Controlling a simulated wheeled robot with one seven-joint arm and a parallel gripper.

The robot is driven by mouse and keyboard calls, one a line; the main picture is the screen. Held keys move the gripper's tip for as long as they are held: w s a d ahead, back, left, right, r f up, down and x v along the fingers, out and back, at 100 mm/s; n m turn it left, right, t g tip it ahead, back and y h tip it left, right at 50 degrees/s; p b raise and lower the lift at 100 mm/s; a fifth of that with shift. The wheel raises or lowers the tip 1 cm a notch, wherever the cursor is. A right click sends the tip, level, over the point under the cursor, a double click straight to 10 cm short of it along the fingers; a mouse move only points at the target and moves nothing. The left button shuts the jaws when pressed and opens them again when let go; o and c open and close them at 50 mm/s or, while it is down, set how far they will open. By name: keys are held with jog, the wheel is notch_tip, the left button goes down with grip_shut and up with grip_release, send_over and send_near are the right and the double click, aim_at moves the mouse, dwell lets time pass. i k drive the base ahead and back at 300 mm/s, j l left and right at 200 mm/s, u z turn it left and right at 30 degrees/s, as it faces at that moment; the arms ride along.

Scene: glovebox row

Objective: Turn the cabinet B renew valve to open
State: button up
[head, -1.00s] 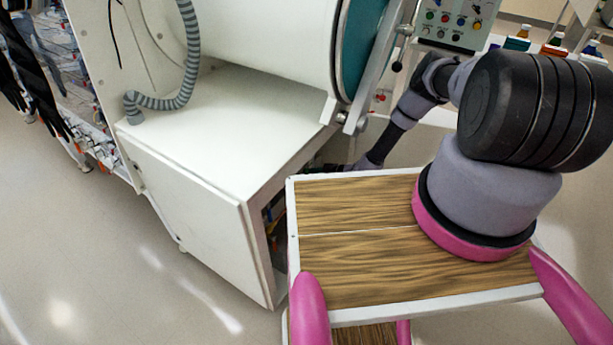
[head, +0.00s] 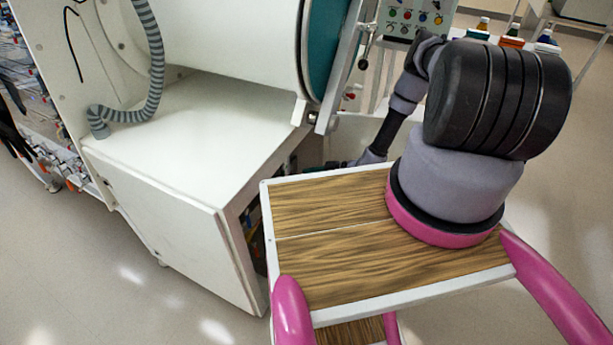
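A white cabinet with a large drum (head: 235,45) and a teal round door rim (head: 327,50) stands at centre left. No label is readable, so I cannot tell whether it is cabinet B. I cannot make out a renew valve. Small red parts (head: 349,96) show beside the door frame, too small to identify. My arm bends down behind my wooden deck, and its far end (head: 335,165) lies low by the cabinet's right side. The fingers are not clear there, and I cannot tell whether they are open or holding anything.
A control panel (head: 418,18) with coloured buttons stands at the back, near a bench with several coloured-cap bottles (head: 510,36). A grey ribbed hose (head: 154,65) runs down to the white cabinet base (head: 185,125). The cabinet base is close to my deck's left edge. Floor (head: 75,255) is clear at front left.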

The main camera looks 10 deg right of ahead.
aim_at(254, 243)
jog(key=k+l, duration=0.1)
jog(key=l, duration=0.25)
jog(key=k+l, duration=0.1)
jog(key=l, duration=0.2)
jog(key=k+l, duration=0.15)
jog(key=l, duration=0.2)
jog(key=k+l, duration=0.1)
jog(key=l, duration=0.25)
